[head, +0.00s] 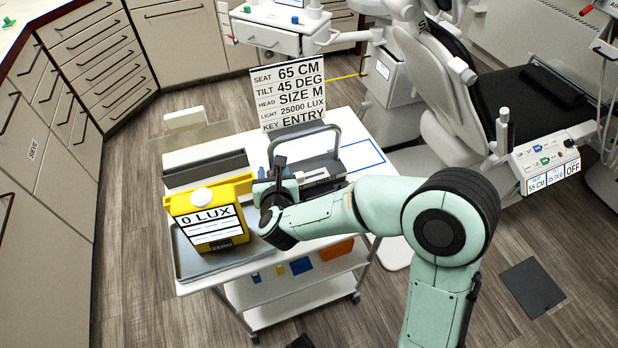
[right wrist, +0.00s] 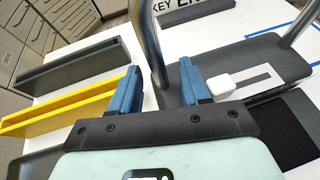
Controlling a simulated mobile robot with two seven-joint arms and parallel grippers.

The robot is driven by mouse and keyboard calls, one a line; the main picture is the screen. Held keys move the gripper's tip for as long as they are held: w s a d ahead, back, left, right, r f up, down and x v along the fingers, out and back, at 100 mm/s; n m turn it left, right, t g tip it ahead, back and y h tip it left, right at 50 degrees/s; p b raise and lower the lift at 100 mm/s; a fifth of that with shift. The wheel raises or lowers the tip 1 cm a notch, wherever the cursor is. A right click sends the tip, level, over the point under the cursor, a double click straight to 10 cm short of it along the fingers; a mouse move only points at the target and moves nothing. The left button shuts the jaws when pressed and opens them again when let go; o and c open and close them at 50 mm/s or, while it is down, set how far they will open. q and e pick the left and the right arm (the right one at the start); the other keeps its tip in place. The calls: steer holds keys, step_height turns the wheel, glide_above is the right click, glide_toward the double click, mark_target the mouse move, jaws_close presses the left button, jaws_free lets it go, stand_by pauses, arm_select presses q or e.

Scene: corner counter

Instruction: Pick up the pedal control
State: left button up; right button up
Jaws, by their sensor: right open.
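The pedal control (head: 322,172) is a dark grey unit with a tall arched handle, standing on the white cart. My right gripper (head: 274,172) is at the handle's left end. In the right wrist view, its two blue fingers (right wrist: 158,88) are apart. The handle's left post (right wrist: 150,40) appears between them in the picture; I cannot tell whether they touch it. The arm hides part of the pedal control's front. My left gripper is not in view.
On the cart (head: 350,133), a yellow meter reading "0 LUX" (head: 207,222) stands on a grey tray at left, beside a dark slotted rack (head: 205,168). A settings sign (head: 290,92) stands behind. A dental chair (head: 500,100) is at right. A blue-outlined area (head: 362,158) is bare.

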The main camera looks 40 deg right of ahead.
steer(key=shift+w, duration=0.1)
steer(key=shift+c, duration=0.3)
jaws_close()
stand_by(1.0)
steer(key=shift+r, duration=0.2)
